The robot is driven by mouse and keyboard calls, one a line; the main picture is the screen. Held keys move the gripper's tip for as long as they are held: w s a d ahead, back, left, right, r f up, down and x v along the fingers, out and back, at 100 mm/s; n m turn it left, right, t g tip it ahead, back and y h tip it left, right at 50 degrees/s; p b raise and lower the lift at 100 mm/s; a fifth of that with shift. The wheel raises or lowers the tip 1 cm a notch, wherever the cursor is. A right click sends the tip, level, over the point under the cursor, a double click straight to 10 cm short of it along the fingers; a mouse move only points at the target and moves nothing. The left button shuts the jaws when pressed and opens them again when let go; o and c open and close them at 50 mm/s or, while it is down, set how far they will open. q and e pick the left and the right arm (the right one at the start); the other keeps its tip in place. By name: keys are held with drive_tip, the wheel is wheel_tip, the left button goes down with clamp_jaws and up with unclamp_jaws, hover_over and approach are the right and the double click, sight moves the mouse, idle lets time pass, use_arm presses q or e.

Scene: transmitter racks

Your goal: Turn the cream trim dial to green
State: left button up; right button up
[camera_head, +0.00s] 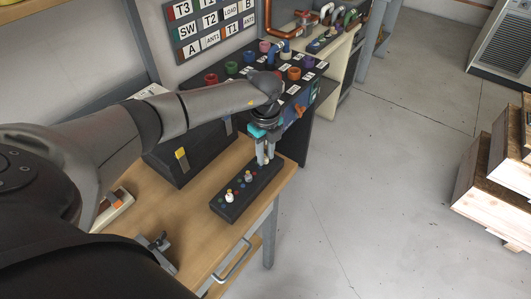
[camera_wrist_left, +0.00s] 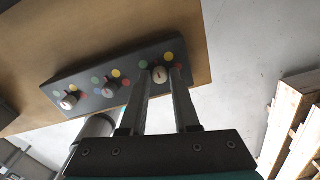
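A dark dial strip (camera_head: 226,211) with three small dials lies along the bench's right edge; it also shows in the left wrist view (camera_wrist_left: 88,104). Coloured dots surround each dial. My left gripper (camera_head: 265,160) points down over the strip's far end. In the left wrist view its fingers (camera_wrist_left: 162,78) stand on either side of a cream-looking end dial (camera_wrist_left: 160,74), with a slight gap. Near that dial are a green dot (camera_wrist_left: 143,65), a yellow dot and a red dot. The middle dial (camera_wrist_left: 111,89) and left dial (camera_wrist_left: 68,102) look paler. My right gripper is not in view.
A dark box (camera_head: 190,150) stands on the wooden bench (camera_head: 190,212) behind the strip. A console (camera_head: 235,88) with several coloured knobs stands beyond, below a labelled board (camera_head: 212,22). Wooden crates (camera_head: 497,175) stand on the floor at right; the floor between is clear.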

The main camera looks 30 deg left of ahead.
use_arm(q)
clamp_jaws()
idle(0.3)
drive_tip(key=n+p, duration=0.3)
drive_tip(key=n, duration=0.1)
drive_tip(key=shift+r+n+p, duration=0.15)
drive_tip(key=shift+n+p, duration=0.15)
drive_tip(key=shift+p, duration=0.1)
drive_tip(key=shift+n+p, duration=1.4)
drive_tip(key=shift+n, duration=0.6)
drive_tip(key=shift+o, duration=2.1)
unclamp_jaws()
